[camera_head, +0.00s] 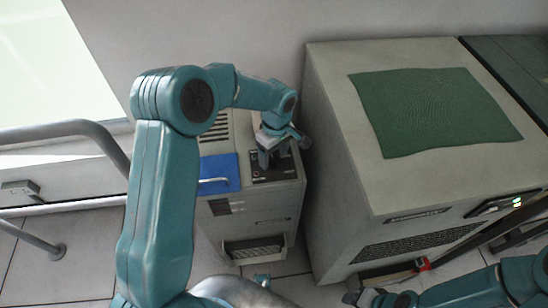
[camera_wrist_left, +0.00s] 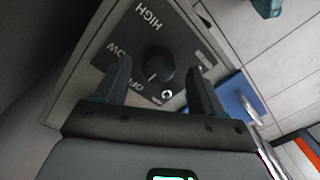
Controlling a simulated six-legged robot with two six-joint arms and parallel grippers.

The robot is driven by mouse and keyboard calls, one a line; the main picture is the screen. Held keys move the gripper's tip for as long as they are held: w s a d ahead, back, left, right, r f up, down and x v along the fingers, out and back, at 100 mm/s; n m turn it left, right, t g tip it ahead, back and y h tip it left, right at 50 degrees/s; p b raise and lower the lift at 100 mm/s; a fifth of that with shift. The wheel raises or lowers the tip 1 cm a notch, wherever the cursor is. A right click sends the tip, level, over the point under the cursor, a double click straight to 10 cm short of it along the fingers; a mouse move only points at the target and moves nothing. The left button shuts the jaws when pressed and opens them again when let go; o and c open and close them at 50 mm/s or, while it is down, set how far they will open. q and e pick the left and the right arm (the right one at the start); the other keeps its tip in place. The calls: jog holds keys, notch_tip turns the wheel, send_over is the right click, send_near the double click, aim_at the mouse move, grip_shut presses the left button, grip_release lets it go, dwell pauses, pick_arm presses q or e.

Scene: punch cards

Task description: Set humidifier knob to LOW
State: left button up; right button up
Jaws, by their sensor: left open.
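The humidifier (camera_head: 255,222) is a small grey box on the floor, with a dark control panel on top. The panel shows in the left wrist view (camera_wrist_left: 180,35), with HIGH, LOW and OFF lettering around a round black knob (camera_wrist_left: 158,65). The knob's pale mark points toward the lower left, on the OFF side. My left gripper (camera_head: 268,158) is above the panel and hides the knob in the head view. In the left wrist view its open fingers (camera_wrist_left: 158,68) lie on either side of the knob, with gaps. My right gripper (camera_head: 365,297) is at the bottom edge, its jaws unclear.
A blue panel (camera_head: 218,173) with a handle lies beside the control panel. A large grey cabinet (camera_head: 335,170) with a green cloth (camera_head: 430,108) on top stands close at the right. A metal railing (camera_head: 60,131) is at the left, and a wall is behind.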

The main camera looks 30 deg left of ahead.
pick_arm(q)
jog(key=shift+f, duration=0.8)
jog(key=c, duration=1.1)
jog(key=shift+o, duration=0.3)
